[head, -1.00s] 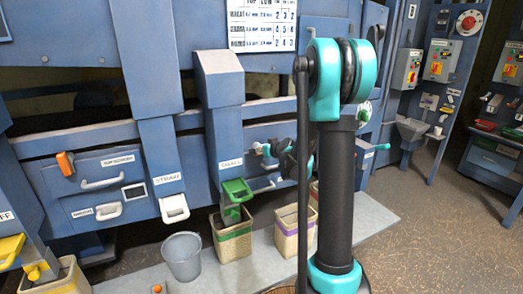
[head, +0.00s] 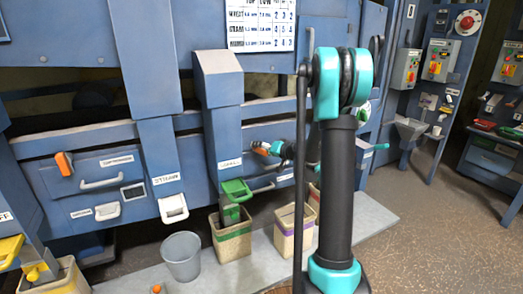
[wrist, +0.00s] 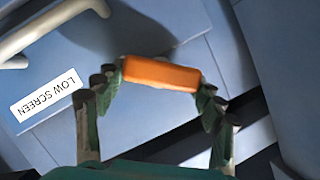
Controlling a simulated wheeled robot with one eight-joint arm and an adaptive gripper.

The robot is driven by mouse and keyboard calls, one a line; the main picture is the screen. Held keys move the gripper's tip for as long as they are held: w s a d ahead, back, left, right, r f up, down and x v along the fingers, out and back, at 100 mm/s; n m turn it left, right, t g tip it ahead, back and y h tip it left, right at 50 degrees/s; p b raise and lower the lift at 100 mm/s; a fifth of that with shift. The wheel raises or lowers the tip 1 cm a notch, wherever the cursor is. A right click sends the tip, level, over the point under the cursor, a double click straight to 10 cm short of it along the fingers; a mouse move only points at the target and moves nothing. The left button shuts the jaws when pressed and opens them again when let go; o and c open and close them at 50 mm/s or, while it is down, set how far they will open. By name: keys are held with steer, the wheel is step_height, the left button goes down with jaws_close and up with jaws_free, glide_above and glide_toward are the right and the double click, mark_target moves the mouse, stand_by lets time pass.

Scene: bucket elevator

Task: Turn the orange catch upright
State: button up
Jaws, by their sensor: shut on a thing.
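The orange catch (wrist: 161,73) of the low screen drawer sits between the two fingers of my gripper (wrist: 160,82) in the wrist view. The fingers are shut on its two ends. It lies slanted to the line of the LOW SCREEN label (wrist: 46,100), nearer to lying along that line than to standing across it. In the head view the catch (head: 262,149) shows small at the drawer's upper left, with my gripper (head: 268,150) at it. My own arm hides part of the drawer there.
A second orange catch (head: 64,164) is on the left drawer (head: 95,183). A pale drawer handle (wrist: 50,28) lies near my gripper. Below stand a grey bucket (head: 181,257) and several baskets, one with a green band (head: 232,236). Open floor lies at the right.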

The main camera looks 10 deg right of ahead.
steer(key=m+y, duration=0.1)
steer(key=m, duration=0.2)
steer(key=shift+d+f+y, duration=0.2)
steer(key=shift+y, duration=0.2)
steer(key=m, duration=0.1)
steer(key=m+t+y, duration=0.1)
steer(key=m, duration=0.3)
steer(key=shift+f+t+y, duration=0.3)
steer(key=shift+y, duration=0.1)
steer(key=o, duration=1.2)
steer(key=shift+c, duration=0.2)
steer(key=shift+d, duration=0.1)
steer(key=v, duration=1.2)
steer(key=shift+w, duration=0.1)
